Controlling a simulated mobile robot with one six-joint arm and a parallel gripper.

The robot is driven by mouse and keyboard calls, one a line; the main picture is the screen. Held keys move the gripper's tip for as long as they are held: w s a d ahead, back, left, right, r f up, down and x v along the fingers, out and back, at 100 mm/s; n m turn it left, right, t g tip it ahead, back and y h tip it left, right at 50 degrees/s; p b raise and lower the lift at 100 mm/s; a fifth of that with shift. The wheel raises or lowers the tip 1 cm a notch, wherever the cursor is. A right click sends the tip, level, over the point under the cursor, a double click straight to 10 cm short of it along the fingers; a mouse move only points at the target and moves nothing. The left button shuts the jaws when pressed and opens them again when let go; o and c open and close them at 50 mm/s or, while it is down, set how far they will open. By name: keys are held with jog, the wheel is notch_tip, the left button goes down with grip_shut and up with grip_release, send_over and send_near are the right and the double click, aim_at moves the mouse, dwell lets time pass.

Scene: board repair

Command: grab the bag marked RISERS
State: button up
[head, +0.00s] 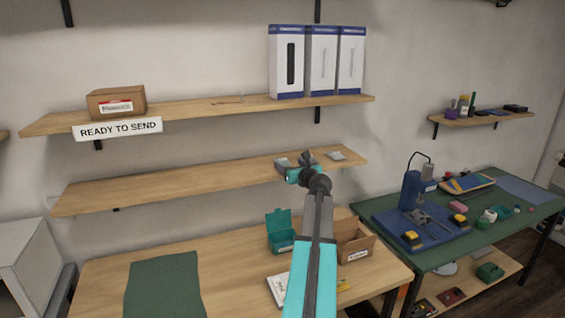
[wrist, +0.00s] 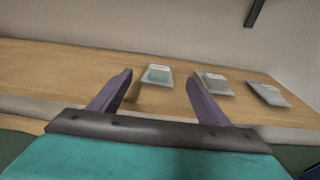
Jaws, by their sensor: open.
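Three small flat bags lie on the middle shelf, but their labels are too small to read, so I cannot tell which is marked RISERS. The middle bag (wrist: 214,84) is greyish and just right of the right finger. The right bag (wrist: 267,94) is farther right. In the head view one bag (head: 336,156) shows right of my gripper, another (head: 282,162) partly behind it. My gripper (wrist: 160,78) is open and empty at the shelf's front.
The middle shelf (head: 150,190) is otherwise bare to the left. The upper shelf (head: 200,110) above holds a cardboard box (head: 116,103) and three white boxes (head: 322,62). Below, the bench has a teal open box (head: 280,235) and a cardboard box (head: 356,243).

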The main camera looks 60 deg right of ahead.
aim_at(283, 160)
jog(key=shift+w+d+f, duration=0.1)
jog(key=shift+w+d, duration=0.15)
jog(key=shift+w, duration=0.15)
jog(key=shift+p+x, duration=1.1)
jog(key=shift+x, duration=1.55)
jog(key=shift+s, duration=0.1)
jog(key=c, duration=1.2)
